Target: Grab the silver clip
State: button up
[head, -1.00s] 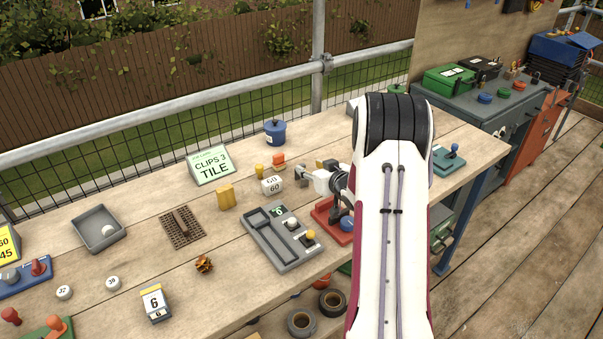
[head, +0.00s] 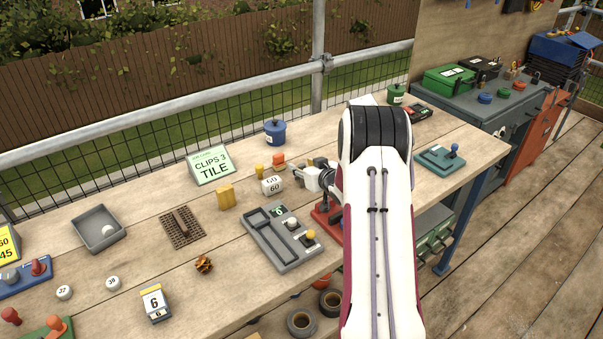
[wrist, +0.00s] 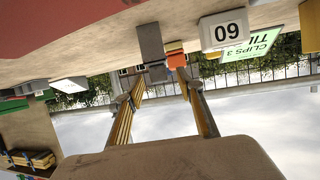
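A grey, silvery block (wrist: 150,42), which may be the silver clip, stands on the bench in the upside-down wrist view. A smaller grey piece (wrist: 157,72) shows just beyond it, and I cannot tell whether they are one thing. My gripper (wrist: 162,94) is open, with its two fingers spread and nothing between them. The grey block appears ahead of the fingers, apart from them. In the head view my gripper (head: 305,177) is low over the bench, right of the white 60 block (head: 271,185). My arm hides part of that area, and grey parts there are hard to tell apart.
An orange block (head: 279,160) and a yellow one (head: 260,170) stand behind the 60 block. A grey tray device (head: 283,240) lies in front, with a red holder (head: 328,215) beside it. The green CLIPS 3 TILE sign (head: 212,166) stands left.

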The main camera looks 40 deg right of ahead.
jog(key=shift+c, duration=0.5)
grip_shut()
jog(key=shift+r, duration=0.15)
notch_tip(320, 180, up, 10)
dwell(0.8)
dwell(0.4)
